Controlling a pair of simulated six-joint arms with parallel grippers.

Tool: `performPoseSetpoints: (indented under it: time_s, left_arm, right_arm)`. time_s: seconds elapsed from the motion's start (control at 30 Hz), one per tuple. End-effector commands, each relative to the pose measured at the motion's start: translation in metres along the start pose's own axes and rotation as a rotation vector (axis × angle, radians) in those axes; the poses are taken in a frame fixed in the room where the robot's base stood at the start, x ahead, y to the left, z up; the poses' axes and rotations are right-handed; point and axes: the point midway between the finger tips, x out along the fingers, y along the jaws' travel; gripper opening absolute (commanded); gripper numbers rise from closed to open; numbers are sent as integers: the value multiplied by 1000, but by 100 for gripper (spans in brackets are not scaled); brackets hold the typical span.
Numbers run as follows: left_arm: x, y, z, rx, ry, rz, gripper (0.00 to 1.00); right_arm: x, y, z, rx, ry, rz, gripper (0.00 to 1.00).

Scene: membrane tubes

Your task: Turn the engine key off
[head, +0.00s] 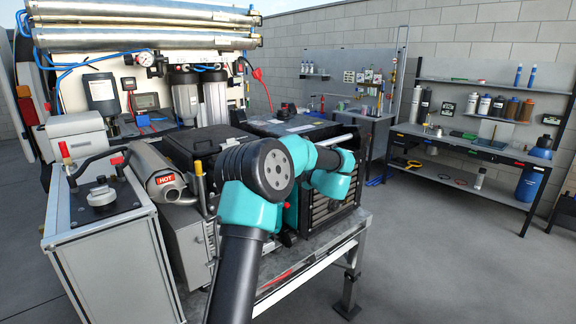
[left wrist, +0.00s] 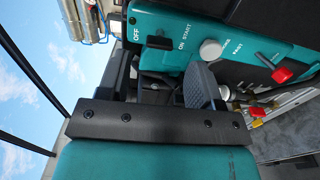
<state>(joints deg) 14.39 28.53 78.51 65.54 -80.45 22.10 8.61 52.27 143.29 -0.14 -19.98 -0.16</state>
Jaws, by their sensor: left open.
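The teal engine panel (left wrist: 240,60) fills the upper right of the left wrist view, with OFF, ON and START printed on it. A small dark piece (left wrist: 160,43) between these labels looks like the engine key; its exact angle is hard to tell. My left gripper (left wrist: 163,78) is open and empty, its fingers just below the key in the picture, apart from it as far as I can tell. In the head view my left arm hides most of the teal engine unit and the key, and the gripper itself cannot be made out. My right gripper is not in view.
A pale round knob (left wrist: 210,49) and a red knob (left wrist: 283,75) stick out of the panel near the key. In the head view a hot exhaust cylinder (head: 155,170) and a grey box (head: 105,235) stand left of my arm. A workbench (head: 470,150) is far right.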

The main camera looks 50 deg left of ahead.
Motion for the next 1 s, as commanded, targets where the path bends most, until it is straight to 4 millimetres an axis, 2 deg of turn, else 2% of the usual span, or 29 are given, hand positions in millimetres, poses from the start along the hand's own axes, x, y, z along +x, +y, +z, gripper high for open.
performPoseSetpoints:
  time_s: [0.03,0.4,0.6,0.8,1.0]
  left_arm:
    - [-11,1,0,0,-3,0,60]
    - [-82,0,0,1,-2,0,60]
    - [-114,0,0,0,-2,1,60]
    - [-126,0,0,0,0,0,60]
    - [-126,0,0,0,0,0,60]
  right_arm:
    - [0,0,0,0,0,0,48]
    - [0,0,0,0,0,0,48]
    - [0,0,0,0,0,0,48]
    - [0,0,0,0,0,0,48]
    - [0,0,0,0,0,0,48]
